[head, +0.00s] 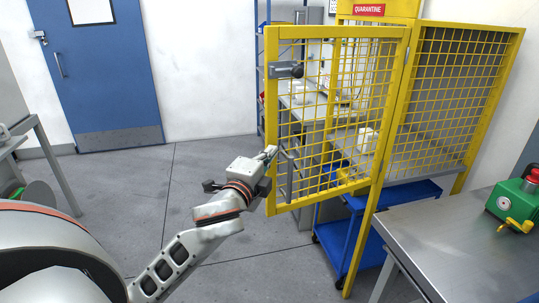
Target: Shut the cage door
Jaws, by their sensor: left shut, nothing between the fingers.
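The yellow mesh cage door (338,196) hangs from the yellow post at its right side. It stands ajar, its free left edge swung out from the cage. A dark latch (286,70) is near the top of that edge, and a grey vertical handle (285,178) is lower down. My left gripper (270,153) is shut and empty, right by the door's left edge, just above and left of the handle. I cannot tell whether it touches the door. My right gripper is not in view.
A blue cart (345,240) is behind the door. A steel table (450,235) with a green device (515,200) is at right. The floor at left is clear.

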